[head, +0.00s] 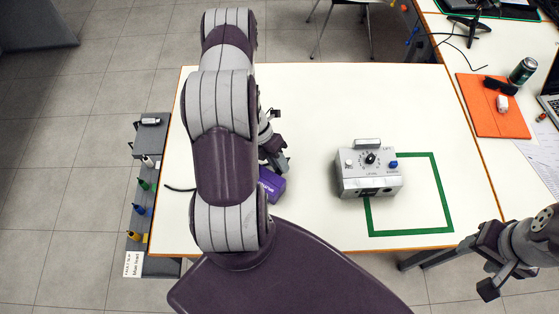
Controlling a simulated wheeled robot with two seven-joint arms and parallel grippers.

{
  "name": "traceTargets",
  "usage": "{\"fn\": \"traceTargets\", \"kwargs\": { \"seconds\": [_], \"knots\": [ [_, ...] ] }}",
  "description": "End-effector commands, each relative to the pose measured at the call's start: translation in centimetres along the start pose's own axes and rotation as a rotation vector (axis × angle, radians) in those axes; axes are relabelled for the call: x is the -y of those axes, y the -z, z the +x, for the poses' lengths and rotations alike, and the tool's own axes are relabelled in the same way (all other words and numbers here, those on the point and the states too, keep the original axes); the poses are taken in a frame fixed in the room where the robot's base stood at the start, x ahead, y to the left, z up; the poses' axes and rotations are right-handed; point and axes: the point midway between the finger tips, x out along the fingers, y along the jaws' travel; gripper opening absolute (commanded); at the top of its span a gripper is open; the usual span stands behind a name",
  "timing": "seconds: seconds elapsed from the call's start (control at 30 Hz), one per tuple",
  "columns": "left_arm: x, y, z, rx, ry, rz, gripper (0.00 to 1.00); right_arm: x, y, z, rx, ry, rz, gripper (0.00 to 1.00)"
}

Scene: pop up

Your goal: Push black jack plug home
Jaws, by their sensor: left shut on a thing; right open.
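I cannot make out the black jack plug; my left arm covers much of that spot. A short black cable (179,188) lies on the table and runs behind that arm. My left gripper (275,164), partly covered by the arm, is shut at the purple box (272,184), which is also partly hidden and looks tilted. The exact grip is unclear. A grey control box (368,182) with knobs and dark front openings stands upright on the table. My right gripper (487,268) is open and empty past the table's front right edge.
A green outlined square (439,190) lies partly under the grey box. A dark rack (160,265) at the left edge carries white, green, blue and yellow pieces. An orange mat (480,120) with a can (522,71) lies on the right table. The back middle is clear.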

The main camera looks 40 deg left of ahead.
Motion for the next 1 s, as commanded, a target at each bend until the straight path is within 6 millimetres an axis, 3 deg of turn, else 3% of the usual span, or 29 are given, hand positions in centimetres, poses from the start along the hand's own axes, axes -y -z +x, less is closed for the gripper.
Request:
{"fn": "traceTargets", "kwargs": {
  "seconds": [0.17,0.2,0.27,0.53,0.63,1.0],
  "knots": [
    [0.0,0.0,0.0,0.0,0.0,0.0,0.0,0.0,0.0,0.0,0.0,0.0,0.0,0.53],
    [0.0,0.0,0.0,-0.001,0.001,0.0,0.33,0.0,0.0,0.0,0.0,0.0,0.0,0.53],
    [0.0,0.0,0.0,0.0,0.0,0.0,0.5,0.0,0.0,0.0,0.0,0.0,0.0,0.53],
    [0.0,0.0,-0.1,0.0,0.0,0.0,0.5,0.0,0.0,0.0,0.0,0.0,0.0,0.53],
    [-0.1,-0.1,-1.0,0.003,-0.001,0.0,0.5,0.0,0.0,0.0,0.0,0.0,0.0,0.53],
    [-0.1,0.0,-10.2,0.003,-0.003,0.0,0.5,0.0,-0.1,0.4,0.0,0.0,0.0,0.53]
  ]
}}
